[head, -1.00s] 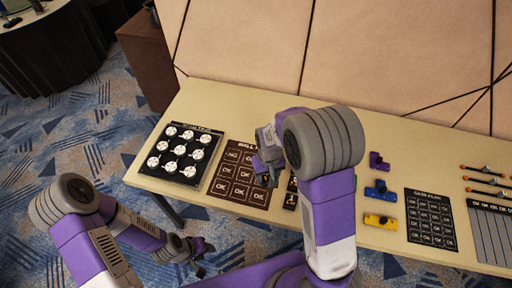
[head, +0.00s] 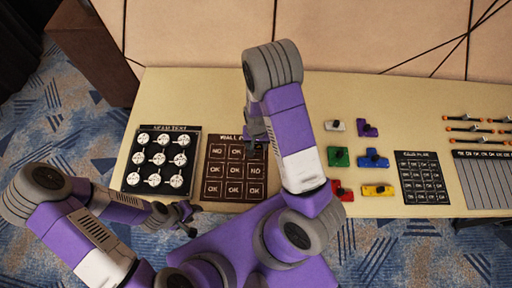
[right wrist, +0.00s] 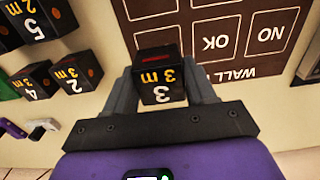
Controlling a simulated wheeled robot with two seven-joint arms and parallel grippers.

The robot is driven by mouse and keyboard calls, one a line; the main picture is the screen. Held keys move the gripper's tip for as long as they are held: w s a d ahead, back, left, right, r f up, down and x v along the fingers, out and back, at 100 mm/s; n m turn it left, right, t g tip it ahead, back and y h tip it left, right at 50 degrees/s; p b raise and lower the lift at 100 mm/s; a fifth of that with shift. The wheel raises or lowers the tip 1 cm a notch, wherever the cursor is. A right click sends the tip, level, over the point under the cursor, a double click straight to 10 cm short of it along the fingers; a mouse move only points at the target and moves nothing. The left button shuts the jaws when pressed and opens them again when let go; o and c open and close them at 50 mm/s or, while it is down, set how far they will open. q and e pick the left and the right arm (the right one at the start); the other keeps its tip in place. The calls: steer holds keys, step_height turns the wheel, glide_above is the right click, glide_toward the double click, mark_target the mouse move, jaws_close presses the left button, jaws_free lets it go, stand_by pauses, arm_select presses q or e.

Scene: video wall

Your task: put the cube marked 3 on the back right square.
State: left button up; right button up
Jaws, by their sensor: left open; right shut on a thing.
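My right gripper (right wrist: 163,88) is shut on the black cube marked 3 (right wrist: 160,92), its yellow "3 m" facing the wrist camera. In the head view the right gripper (head: 257,138) is over the back right part of the brown wall board (head: 225,170), and the cube cannot be made out clearly there. In the right wrist view the back right square (right wrist: 153,37) shows just beyond the cube, partly covered by it. I cannot tell whether the cube touches the board. My left gripper (head: 187,217) is open and empty, in front of the table.
Other black numbered cubes (right wrist: 75,80) stand beside the board, hidden in the head view by my right arm. A black board with white discs (head: 161,161) lies left. Coloured blocks (head: 373,160), a dark card (head: 424,178) and orange-tipped rods (head: 475,130) lie right.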

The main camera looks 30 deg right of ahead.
mark_target(256, 148)
steer(key=shift+f+b, duration=0.3)
steer(key=shift+f, duration=1.45)
steer(key=shift+f, duration=0.1)
steer(key=o, duration=0.6)
steer(key=shift+f, duration=0.1)
steer(key=o, duration=0.5)
steer(key=shift+c, duration=0.2)
